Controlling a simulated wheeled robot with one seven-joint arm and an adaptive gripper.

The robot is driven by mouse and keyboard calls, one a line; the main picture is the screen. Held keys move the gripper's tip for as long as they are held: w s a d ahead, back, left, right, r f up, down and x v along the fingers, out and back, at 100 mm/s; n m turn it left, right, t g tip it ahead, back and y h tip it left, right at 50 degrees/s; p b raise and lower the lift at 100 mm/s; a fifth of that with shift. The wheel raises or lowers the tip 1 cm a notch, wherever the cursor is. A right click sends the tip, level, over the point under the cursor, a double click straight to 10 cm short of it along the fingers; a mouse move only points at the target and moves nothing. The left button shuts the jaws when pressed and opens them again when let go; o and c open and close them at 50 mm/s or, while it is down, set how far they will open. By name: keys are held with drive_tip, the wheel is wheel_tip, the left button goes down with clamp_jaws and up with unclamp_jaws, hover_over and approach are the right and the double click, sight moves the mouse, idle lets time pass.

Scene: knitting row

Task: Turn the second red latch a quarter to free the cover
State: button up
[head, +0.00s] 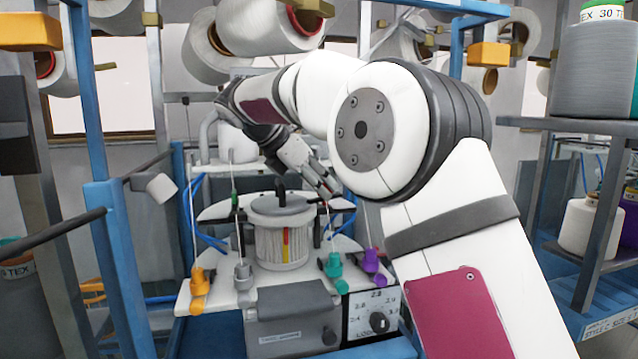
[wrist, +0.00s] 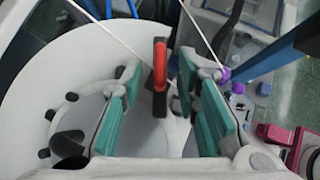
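One red latch (wrist: 160,62) shows upright in the wrist view, with a dark lower part; I cannot tell whether it is the second one. My gripper (wrist: 158,78) is open around it, one teal-padded finger on each side. Gaps show between the pads and the latch. In the head view my gripper (head: 328,184) is tilted down at the right of the machine's drum (head: 268,246), and the latch cannot be made out there. A grey round lid (head: 278,205) with a dark knob tops the drum; I cannot tell if this is the cover.
A white round plate (wrist: 50,80) fills the left of the wrist view. Thin yarns run close by the fingers. Coloured yarn guides, including a purple one (head: 372,264) and a green one (head: 334,268), stand around the drum. A blue post (head: 103,200) rises at left.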

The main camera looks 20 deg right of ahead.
clamp_jaws()
drive_tip(key=shift+s+n, duration=0.1)
drive_tip(key=shift+n, duration=0.2)
idle(0.5)
drive_tip(key=n+t+y+p, duration=0.1)
drive_tip(key=n, duration=0.1)
drive_tip(key=n+t+y+p, duration=0.1)
drive_tip(key=s+n+t+y+p, duration=0.1)
drive_tip(key=n+p, duration=0.1)
drive_tip(key=shift+d+r+n+t, duration=0.1)
drive_tip(key=shift+d+n+t, duration=0.2)
drive_tip(key=shift+d+t, duration=0.1)
drive_tip(key=shift+d+n+t+y+p, duration=0.2)
drive_tip(key=shift+n+t+y, duration=0.25)
drive_tip(key=shift+n+y, duration=1.1)
drive_tip(key=shift+d+n+t+y+p, duration=0.2)
drive_tip(key=shift+n+t+y, duration=0.25)
drive_tip(key=shift+n+y, duration=1.1)
drive_tip(key=shift+n+h, duration=0.3)
drive_tip(key=shift+n, duration=0.4)
